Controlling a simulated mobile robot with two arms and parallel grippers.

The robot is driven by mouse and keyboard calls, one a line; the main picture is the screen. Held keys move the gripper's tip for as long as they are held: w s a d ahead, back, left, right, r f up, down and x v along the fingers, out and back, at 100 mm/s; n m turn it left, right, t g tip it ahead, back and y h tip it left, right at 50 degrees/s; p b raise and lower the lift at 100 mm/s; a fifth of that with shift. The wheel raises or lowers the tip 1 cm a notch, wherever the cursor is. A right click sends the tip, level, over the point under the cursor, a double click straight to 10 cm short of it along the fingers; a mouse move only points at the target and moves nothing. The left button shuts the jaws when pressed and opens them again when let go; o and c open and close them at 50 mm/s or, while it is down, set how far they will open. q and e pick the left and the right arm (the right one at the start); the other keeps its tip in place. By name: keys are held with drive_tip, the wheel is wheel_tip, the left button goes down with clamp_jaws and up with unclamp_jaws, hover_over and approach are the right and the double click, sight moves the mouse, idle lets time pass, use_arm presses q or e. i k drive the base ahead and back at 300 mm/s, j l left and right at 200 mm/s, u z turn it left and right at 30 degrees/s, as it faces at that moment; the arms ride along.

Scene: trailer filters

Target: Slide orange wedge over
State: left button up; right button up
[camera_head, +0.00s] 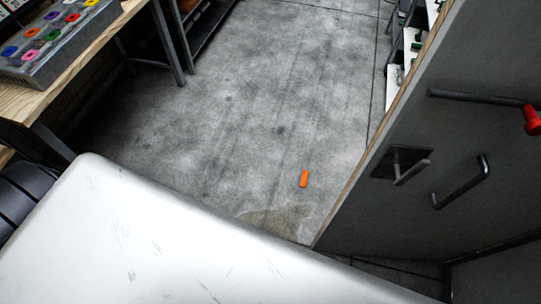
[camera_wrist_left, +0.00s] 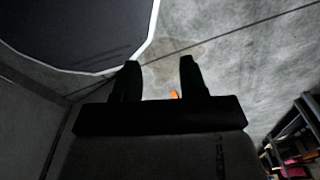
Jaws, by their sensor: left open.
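The orange wedge (camera_head: 304,178) is a small block lying on the grey concrete floor, to the left of the open end of a dark door or panel. A bit of the orange wedge (camera_wrist_left: 175,94) also shows in the left wrist view, between the fingers and mostly hidden behind the gripper's body. My left gripper (camera_wrist_left: 160,65) is open, with its two dark fingers apart and nothing held between them. The left gripper does not show in the head view. My right gripper is in neither view.
A dark door panel (camera_head: 450,130) with handles and a red knob stands at the right. A wooden workbench (camera_head: 75,75) with a tray of colourful pieces (camera_head: 50,42) is at the upper left. Shelves stand behind the door.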

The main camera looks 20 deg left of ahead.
sight(303, 184)
drive_tip(key=u, duration=0.3)
drive_tip(key=i+j+u, duration=0.65)
drive_tip(key=i, duration=0.25)
drive_tip(key=i+j+u, duration=0.3)
drive_tip(key=i, duration=0.2)
drive_tip(key=i+j+z, duration=0.1)
drive_tip(key=i+z, duration=0.15)
drive_tip(key=i, duration=0.35)
drive_tip(key=i+j+z, duration=0.2)
drive_tip(key=i, duration=0.45)
drive_tip(key=i+l+z, duration=0.15)
drive_tip(key=i+z, duration=0.75)
drive_tip(key=i+j+z, duration=0.1)
drive_tip(key=i+z, duration=0.3)
drive_tip(key=i+j+z, duration=0.25)
drive_tip(key=z, duration=0.2)
drive_tip(key=i+z, duration=0.2)
drive_tip(key=z, duration=0.3)
drive_tip(key=i+z, duration=0.15)
drive_tip(key=z, duration=0.35)
drive_tip(key=i+j+z, duration=0.1)
drive_tip(key=z, duration=0.35)
drive_tip(key=i+j+z, duration=0.2)
drive_tip(key=z, duration=0.3)
drive_tip(key=i+j+z, duration=0.1)
drive_tip(key=j+z, duration=0.15)
drive_tip(key=z, duration=0.25)
